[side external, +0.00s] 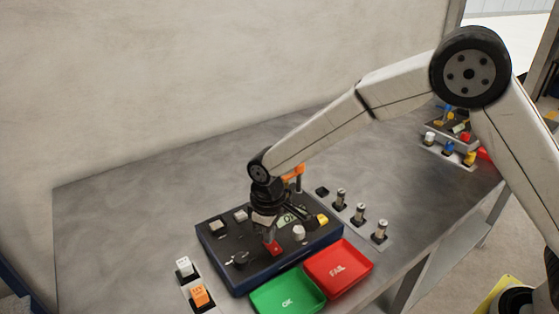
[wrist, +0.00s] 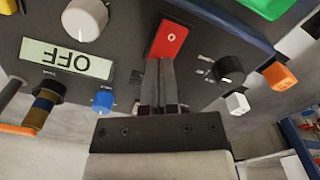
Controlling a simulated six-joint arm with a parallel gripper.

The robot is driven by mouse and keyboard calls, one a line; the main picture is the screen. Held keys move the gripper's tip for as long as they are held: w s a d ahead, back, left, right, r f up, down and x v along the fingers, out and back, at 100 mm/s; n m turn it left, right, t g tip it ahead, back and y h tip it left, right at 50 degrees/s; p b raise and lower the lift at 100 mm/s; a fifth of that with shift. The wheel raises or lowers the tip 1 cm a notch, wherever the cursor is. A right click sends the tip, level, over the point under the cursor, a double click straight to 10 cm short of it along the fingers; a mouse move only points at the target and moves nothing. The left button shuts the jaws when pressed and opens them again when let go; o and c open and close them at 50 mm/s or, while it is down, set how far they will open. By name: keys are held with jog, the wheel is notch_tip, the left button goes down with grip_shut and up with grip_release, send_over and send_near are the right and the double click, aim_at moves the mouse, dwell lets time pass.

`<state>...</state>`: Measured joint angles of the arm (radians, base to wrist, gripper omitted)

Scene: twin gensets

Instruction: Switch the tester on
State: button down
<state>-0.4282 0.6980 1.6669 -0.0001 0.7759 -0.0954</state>
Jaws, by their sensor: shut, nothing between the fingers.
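The tester is a dark box with a blue rim (side external: 212,262) on the grey bench; its panel also fills much of the wrist view (wrist: 130,50). Its display (wrist: 68,59) reads OFF, upside down in the wrist view. A red rocker switch (wrist: 168,38) with a 0 mark sits on the panel; the side view shows it too (side external: 274,248). My gripper (wrist: 159,62) is shut and empty, pointing down at the panel (side external: 267,238). Its fingertips overlap the near end of the red switch in the wrist view. I cannot tell whether they touch it.
A white knob (wrist: 85,18), a black knob (wrist: 230,68) and a blue knob (wrist: 102,101) stand near the switch. A green OK tray (side external: 288,293) and a red FAIL tray (side external: 338,268) lie in front. Metal cylinders (side external: 358,213) stand at right. The bench's left part is clear.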

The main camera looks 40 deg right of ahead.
jog(key=shift+f, duration=0.25)
jog(key=shift+r, duration=3.55)
jog(key=shift+d, duration=0.1)
jog(key=s+d+f+m+t, duration=0.1)
jog(key=s+d+m, duration=0.5)
jog(key=s+d, duration=1)
jog(key=d+t, duration=0.1)
jog(key=d, duration=0.3)
jog(key=shift+f+t, duration=0.3)
